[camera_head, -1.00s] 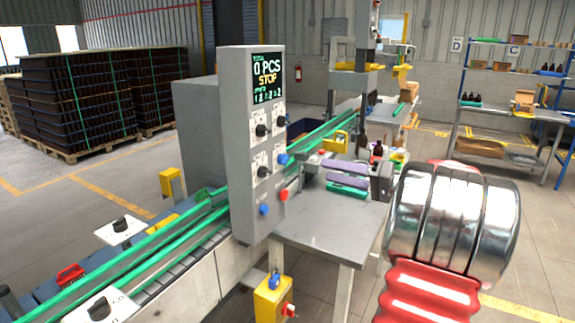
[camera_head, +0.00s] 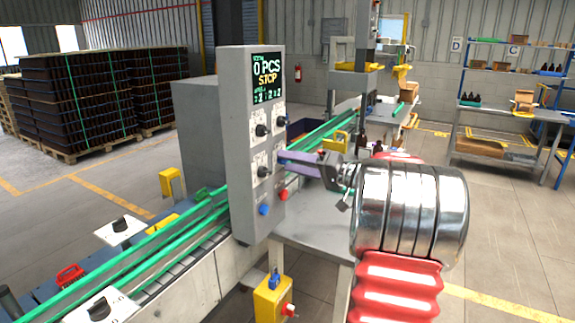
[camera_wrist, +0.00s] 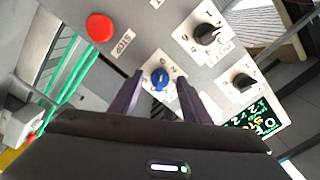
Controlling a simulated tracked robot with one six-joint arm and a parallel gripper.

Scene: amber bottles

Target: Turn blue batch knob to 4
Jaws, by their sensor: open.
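The blue knob (camera_wrist: 160,78) sits on a white dial plate in the wrist view. It lies between the two dark purple fingers of my gripper (camera_wrist: 160,82), which are open around it; whether they touch it I cannot tell. The numbers on its dial are too small to read surely. In the head view my gripper (camera_head: 284,158) reaches left to the right-hand face of the grey control panel (camera_head: 247,150) and hides the blue knob. The panel's screen (camera_head: 267,72) reads "0 PCS" and "STOP", with a row of small digits below.
Black knobs (camera_wrist: 207,33) (camera_wrist: 243,80) sit near the blue one. A red button (camera_head: 283,194) and a blue button (camera_head: 263,209) are low on the panel. A conveyor with green rails (camera_head: 180,240) runs behind it. A grey table (camera_head: 310,235) stands below my arm.

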